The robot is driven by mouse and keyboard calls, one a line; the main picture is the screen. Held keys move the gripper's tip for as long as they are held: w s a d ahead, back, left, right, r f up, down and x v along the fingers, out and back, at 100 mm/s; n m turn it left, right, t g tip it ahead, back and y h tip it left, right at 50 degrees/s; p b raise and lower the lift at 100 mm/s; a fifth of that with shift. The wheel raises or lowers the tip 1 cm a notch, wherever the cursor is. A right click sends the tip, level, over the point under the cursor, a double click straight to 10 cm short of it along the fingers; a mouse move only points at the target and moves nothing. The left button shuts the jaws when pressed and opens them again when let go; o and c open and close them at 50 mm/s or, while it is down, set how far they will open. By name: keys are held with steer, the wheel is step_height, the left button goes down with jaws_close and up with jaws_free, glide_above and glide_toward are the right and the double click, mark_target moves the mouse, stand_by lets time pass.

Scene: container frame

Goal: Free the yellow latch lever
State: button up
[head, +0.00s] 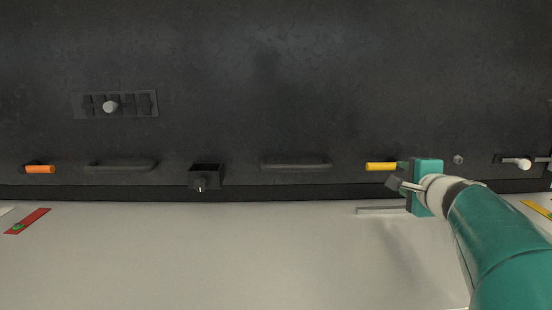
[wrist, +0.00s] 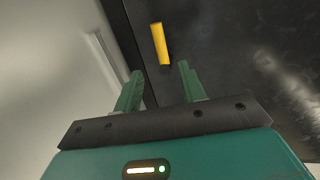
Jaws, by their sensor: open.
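The yellow latch lever (head: 380,166) is a short yellow bar on the lower part of the dark panel, right of centre in the head view. It lies level there, and my gripper hides its right end. In the wrist view the yellow lever (wrist: 160,44) is beyond the fingertips, between their lines. My gripper (head: 402,170) is at the lever's right side in the head view. In the wrist view my gripper (wrist: 160,72) has its two green fingers apart with nothing between them. I cannot tell whether a finger touches the lever.
An orange lever (head: 40,169) and a small dark box (head: 206,176) are on the panel (head: 300,70) to the left. A grey handle (head: 296,163) is left of the yellow lever. A pale knob (head: 523,163) is at the far right. The light floor (head: 250,255) is mostly clear.

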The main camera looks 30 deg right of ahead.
mark_target(383, 168)
steer(key=x, duration=1.3)
steer(key=shift+w+d, duration=0.2)
jaws_close()
